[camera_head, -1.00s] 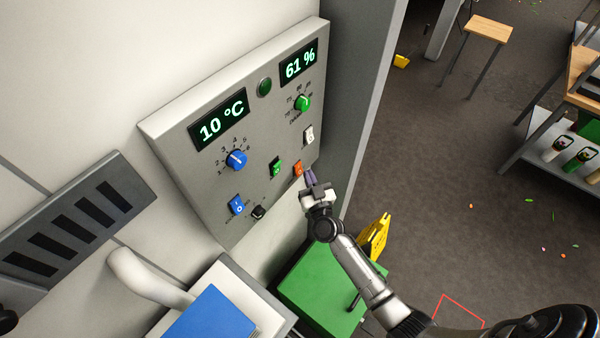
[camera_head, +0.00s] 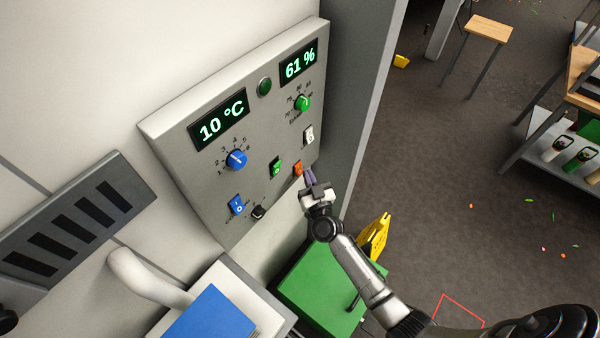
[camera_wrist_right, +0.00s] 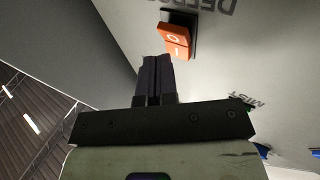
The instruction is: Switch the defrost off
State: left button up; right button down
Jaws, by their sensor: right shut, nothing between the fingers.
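The orange rocker switch (camera_head: 298,169) sits at the lower right of the grey control panel (camera_head: 185,155). In the right wrist view the orange switch (camera_wrist_right: 174,40) carries O and I marks and stands beside partly cut-off lettering that begins "DEF". My right gripper (camera_head: 309,174) is shut and empty, its fingertips close to the switch on its lower right side. In the right wrist view the shut fingers (camera_wrist_right: 154,62) point at the switch's I end, seemingly a small gap away; contact cannot be told for sure. My left gripper is not in view.
The panel also has a white switch (camera_head: 309,135), a green switch (camera_head: 276,167), a blue switch (camera_head: 237,205), a blue knob (camera_head: 237,160) and a green knob (camera_head: 303,103). Displays read 10 °C (camera_head: 219,119) and 61 % (camera_head: 298,62). A green box (camera_head: 318,291) stands below.

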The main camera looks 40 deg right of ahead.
jog(key=shift+w+a+f, duration=0.2)
jog(key=shift+w+f, duration=0.05)
jog(key=shift+w, duration=0.4)
dwell(0.8)
jog(key=shift+s+r, duration=0.1)
jog(key=shift+s, duration=0.05)
jog(key=shift+s+d+r+p, duration=0.15)
jog(key=shift+s+d+p, duration=0.1)
jog(key=shift+s+p, duration=0.35)
jog(key=shift+s+d+r+p, duration=0.2)
jog(key=shift+s+r+p, duration=0.1)
jog(key=shift+s+p, duration=0.4)
jog(key=shift+s+d+r+p, duration=0.25)
jog(key=shift+s+r+p, duration=0.15)
jog(key=shift+s, duration=0.4)
jog(key=shift+s+d+r+p, duration=0.2)
jog(key=shift+s+r+p, duration=0.05)
jog(key=shift+s+p, duration=0.45)
